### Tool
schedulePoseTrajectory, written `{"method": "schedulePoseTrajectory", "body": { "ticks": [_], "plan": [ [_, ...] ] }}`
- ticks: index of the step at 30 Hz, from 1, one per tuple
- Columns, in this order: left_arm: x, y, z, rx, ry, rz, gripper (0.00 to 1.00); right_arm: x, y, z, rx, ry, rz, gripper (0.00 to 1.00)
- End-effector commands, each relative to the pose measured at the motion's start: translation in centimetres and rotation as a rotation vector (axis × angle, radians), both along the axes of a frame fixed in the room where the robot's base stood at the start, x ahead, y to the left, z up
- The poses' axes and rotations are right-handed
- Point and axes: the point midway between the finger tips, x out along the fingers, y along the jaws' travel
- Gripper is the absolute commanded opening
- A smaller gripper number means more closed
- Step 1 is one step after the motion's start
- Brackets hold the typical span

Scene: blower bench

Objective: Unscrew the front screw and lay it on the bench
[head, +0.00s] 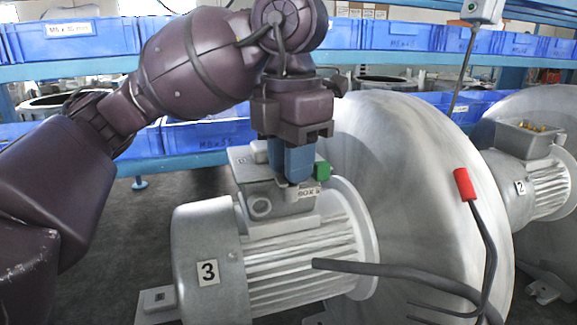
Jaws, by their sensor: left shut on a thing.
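My left gripper (291,160) points straight down over the grey terminal box (290,206) labelled "BOX 3", on top of the motor (262,255) numbered 3. Its blue fingers are closed, with their tips low at the box's top. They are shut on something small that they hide. The front screw is not visible on its own; the fingers cover that spot. A small green block (322,171) sits right beside the fingertips. My right gripper is not in view.
The large silver blower housing (410,180) rises close on the right. A dark cable (400,270) and a red-tipped lead (465,185) stand in front of it. Motor 2 (530,185) is further right, its box open. Blue bins (75,40) line the shelves behind.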

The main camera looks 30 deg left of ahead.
Motion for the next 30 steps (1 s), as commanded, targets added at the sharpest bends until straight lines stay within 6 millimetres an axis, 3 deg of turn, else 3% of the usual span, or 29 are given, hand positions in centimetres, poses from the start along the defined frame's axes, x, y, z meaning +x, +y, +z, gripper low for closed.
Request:
{"method": "schedulePoseTrajectory", "body": {
  "ticks": [9, 30],
  "plan": [
    [-0.1, 0.0, 0.2, 0.0, 0.0, 0.161, 0.0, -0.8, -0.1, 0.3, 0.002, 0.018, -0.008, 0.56],
    [0.0, 0.0, 0.1, 0.001, -0.001, 0.663, 0.0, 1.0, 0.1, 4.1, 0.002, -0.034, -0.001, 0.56]
  ]
}}
